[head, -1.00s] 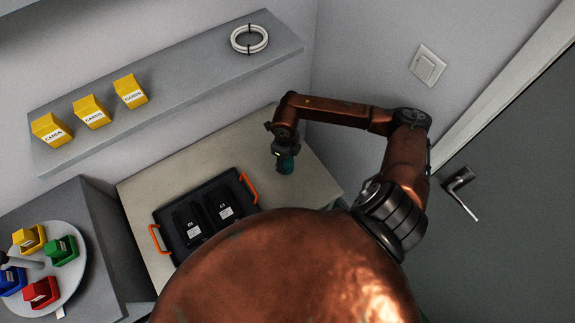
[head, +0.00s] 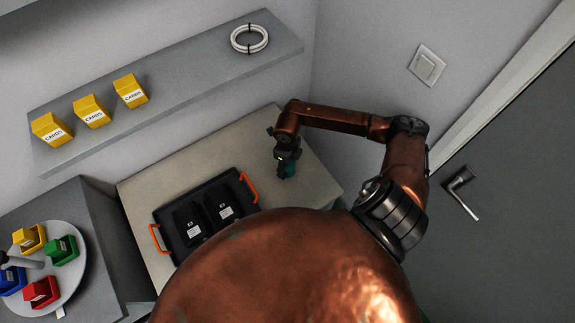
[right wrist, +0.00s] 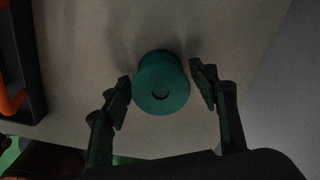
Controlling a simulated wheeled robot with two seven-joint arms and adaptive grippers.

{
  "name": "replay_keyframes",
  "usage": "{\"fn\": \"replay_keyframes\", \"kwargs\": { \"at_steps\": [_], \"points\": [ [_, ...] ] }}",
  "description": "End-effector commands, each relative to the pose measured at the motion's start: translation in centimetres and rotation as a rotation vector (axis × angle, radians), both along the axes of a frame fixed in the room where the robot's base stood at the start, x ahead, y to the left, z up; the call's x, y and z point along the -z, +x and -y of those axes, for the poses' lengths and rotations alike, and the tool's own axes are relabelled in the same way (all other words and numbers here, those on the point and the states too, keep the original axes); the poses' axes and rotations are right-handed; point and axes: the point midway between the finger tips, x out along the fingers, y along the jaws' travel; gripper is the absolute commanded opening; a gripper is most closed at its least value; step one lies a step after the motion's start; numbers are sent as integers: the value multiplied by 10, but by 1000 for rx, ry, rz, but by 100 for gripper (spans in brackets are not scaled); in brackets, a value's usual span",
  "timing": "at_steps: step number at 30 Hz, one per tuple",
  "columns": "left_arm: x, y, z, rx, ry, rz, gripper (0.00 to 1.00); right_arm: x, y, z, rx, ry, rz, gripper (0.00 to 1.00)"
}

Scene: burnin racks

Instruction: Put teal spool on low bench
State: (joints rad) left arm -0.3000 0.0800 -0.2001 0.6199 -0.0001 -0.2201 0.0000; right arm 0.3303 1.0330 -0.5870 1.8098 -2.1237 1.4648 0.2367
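The teal spool (right wrist: 162,84) stands on the low bench (head: 262,128) in the right wrist view, between the fingers of my right gripper (right wrist: 165,88). The fingers are open, with a gap on both sides of the spool. In the head view my right gripper (head: 286,172) is low over the bench, right of the black tray, and hides most of the teal spool (head: 292,170). My left gripper is not in view.
A black tray (head: 163,216) with orange handles and two black devices sits on the bench to the left. A shelf (head: 190,90) above holds yellow card boxes and a white cable coil. A round turntable (head: 75,282) with coloured bins stands at lower left.

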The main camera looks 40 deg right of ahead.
Motion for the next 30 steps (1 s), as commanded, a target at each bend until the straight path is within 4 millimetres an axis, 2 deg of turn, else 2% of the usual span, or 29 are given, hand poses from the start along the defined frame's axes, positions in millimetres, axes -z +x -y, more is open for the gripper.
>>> {"fn": "replay_keyframes", "kwargs": {
  "at_steps": [8,13,17,24,30],
  "points": [
    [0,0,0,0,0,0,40,0,0,0,0,0,0,59],
    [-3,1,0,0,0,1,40,-11,1,0,-1,-1,4,59],
    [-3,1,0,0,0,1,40,-33,2,1,-1,-2,5,59],
    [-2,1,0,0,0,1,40,-84,1,1,-1,-2,4,59],
    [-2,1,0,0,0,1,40,-113,1,0,0,0,2,59]
  ]
}}
